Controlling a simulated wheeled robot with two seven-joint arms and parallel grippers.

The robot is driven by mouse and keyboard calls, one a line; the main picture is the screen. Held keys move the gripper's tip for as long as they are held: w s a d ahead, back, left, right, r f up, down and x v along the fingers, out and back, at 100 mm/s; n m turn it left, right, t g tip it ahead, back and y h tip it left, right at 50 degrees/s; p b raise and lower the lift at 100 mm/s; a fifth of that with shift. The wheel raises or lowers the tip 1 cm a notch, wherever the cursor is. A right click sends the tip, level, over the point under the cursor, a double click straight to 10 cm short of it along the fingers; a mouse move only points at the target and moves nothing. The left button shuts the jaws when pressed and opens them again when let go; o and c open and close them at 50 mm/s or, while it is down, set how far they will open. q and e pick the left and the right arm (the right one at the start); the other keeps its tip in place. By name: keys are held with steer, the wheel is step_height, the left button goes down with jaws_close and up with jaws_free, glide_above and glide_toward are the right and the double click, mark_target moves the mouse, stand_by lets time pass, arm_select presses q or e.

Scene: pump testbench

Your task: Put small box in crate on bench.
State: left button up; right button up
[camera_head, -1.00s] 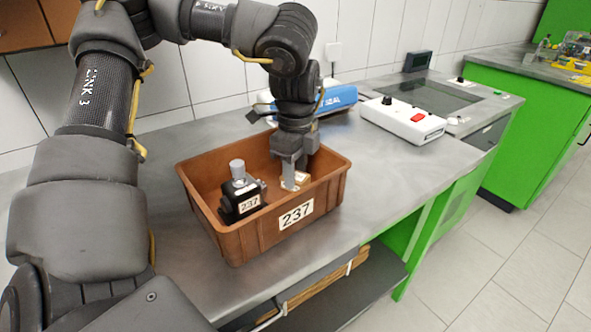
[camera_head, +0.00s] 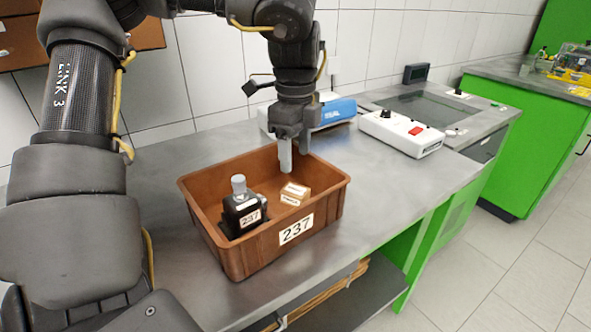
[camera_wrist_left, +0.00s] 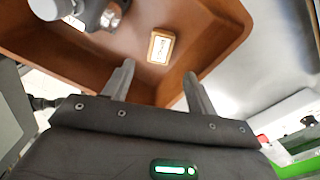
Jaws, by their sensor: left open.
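The small box (camera_head: 295,193), light cardboard with a white label, lies on the floor of the brown crate (camera_head: 263,247) marked 237. The crate stands on the grey bench. The small box also shows in the left wrist view (camera_wrist_left: 161,46), ahead of the fingers and apart from them. My left gripper (camera_head: 294,160) is open and empty, above the back part of the crate; its two fingers show apart in the left wrist view (camera_wrist_left: 156,82). A black pump part with a grey knob (camera_head: 241,208) stands in the crate, left of the small box. My right gripper is not in view.
A blue and white device (camera_head: 336,112) stands on the bench behind the crate. A white control box with a red switch (camera_head: 402,133) is to the right. Bare bench top lies right of the crate (camera_head: 385,180).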

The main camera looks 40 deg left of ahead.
arm_select(q)
step_height(320, 180, up, 4)
steer(key=shift+f, duration=0.15)
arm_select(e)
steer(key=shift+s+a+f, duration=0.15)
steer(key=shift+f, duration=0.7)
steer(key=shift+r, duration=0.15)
